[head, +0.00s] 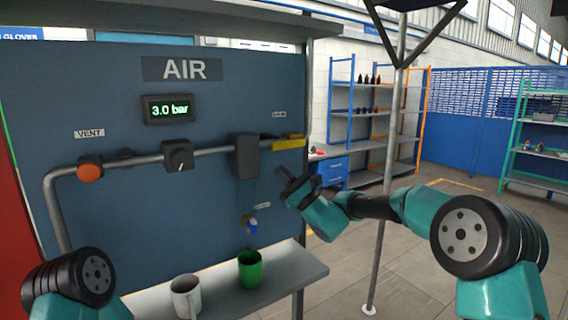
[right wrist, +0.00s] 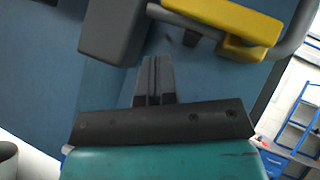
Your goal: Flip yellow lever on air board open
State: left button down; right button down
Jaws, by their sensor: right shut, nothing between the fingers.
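The blue air board (head: 115,205) carries a grey pipe with a yellow lever (head: 288,143) at its right end. The lever lies roughly along the pipe, to the right of a dark grey box (head: 244,156). In the right wrist view the yellow lever (right wrist: 232,28) is at the top, beyond the fingertips. My right gripper (head: 284,176) is shut and empty, below the lever and apart from it. In the right wrist view the shut fingers (right wrist: 153,62) point up toward the gap between box and lever. Of my left arm only a joint shows at lower left; its gripper is out of view.
An orange knob (head: 90,172), a black dial (head: 178,156) and a 3.0 bar display (head: 168,109) are on the board. A small blue fitting (head: 251,226) hangs below. A white mug (head: 186,296) and a green mug (head: 250,269) stand on the shelf (head: 290,277). A pole (head: 388,190) stands behind my right arm.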

jog(key=s+d+f, duration=0.3)
jog(key=s+f, duration=0.3)
jog(key=f, duration=0.1)
jog(key=shift+d, duration=0.3)
jog(key=shift+s+f, duration=0.1)
jog(key=s+f+n+g+h, duration=0.1)
jog(key=s+f+g+h, duration=0.25)
jog(key=f, duration=0.75)
jog(key=s+f+n+g+h, duration=0.15)
jog(key=s+f+g, duration=0.3)
jog(key=f, duration=0.65)
jog(key=s+f+n+g+h, duration=0.1)
jog(key=s+f+g+h, duration=0.25)
jog(key=f, duration=0.75)
jog(key=s+d+f+n+g+h, duration=0.1)
jog(key=s+d+f+n+h, duration=0.3)
jog(key=s+f, duration=0.5)
jog(key=s+d+f+n+g+h, duration=0.1)
jog(key=s+d+f+n+h, duration=0.4)
jog(key=s+d+f+n, duration=0.3)
jog(key=s+d+f, duration=0.1)
jog(key=d+f, duration=0.2)
jog(key=f, duration=0.2)
jog(key=shift+s+f, duration=0.25)
jog(key=shift+f, duration=0.15)
